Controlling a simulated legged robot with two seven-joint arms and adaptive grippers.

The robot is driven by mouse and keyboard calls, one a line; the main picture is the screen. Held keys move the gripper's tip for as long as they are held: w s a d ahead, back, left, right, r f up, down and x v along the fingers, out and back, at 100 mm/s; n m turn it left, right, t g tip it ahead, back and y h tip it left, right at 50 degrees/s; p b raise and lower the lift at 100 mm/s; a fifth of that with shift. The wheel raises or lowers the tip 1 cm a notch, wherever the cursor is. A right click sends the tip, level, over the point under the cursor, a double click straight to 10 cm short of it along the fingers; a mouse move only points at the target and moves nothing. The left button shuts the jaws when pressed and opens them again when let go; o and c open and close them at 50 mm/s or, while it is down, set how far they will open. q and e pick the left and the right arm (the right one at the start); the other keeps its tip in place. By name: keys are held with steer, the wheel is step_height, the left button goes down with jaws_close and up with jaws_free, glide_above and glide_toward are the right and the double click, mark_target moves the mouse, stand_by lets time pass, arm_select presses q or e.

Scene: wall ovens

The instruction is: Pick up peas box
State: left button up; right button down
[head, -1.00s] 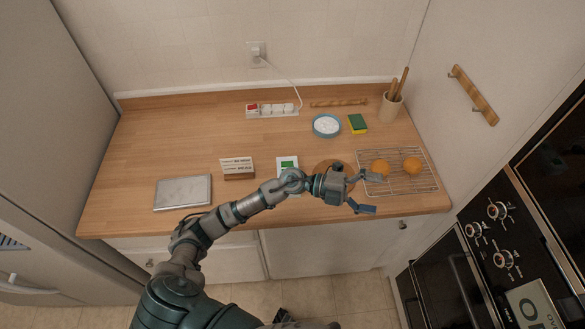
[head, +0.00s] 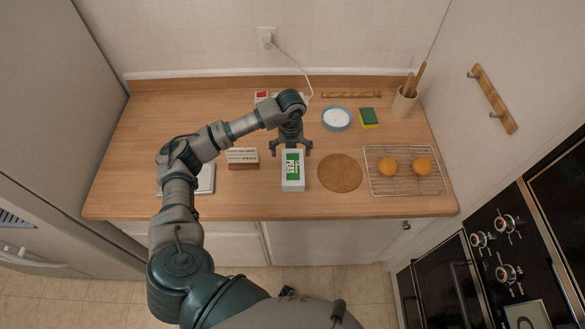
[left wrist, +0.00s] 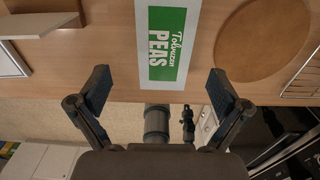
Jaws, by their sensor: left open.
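My left gripper (head: 291,150) is open and points down at the back end of the box. In the left wrist view its two fingers (left wrist: 160,92) are spread wide, one to each side of the box's line, with nothing held between them. My right gripper is not in view.
A small sign block (head: 242,158) stands left of the box, and a round brown board (head: 340,173) lies to its right. Farther right a wire rack (head: 405,183) holds two oranges. A blue bowl (head: 337,119) and a sponge (head: 369,118) lie behind.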

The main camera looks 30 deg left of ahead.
mark_target(293, 166)
arm_select(q)
steer(key=f, duration=0.3)
steer(key=shift+d+f, duration=0.1)
steer(key=shift+d, duration=0.1)
step_height(293, 166, down, 4)
steer(key=shift+d+f+p, duration=0.15)
steer(key=shift+f+p, duration=0.05)
steer(key=shift+p, duration=0.55)
steer(key=shift+f, duration=0.5)
steer(key=shift+d, duration=0.1)
steer(key=c, duration=1.5)
steer(key=shift+r, duration=0.15)
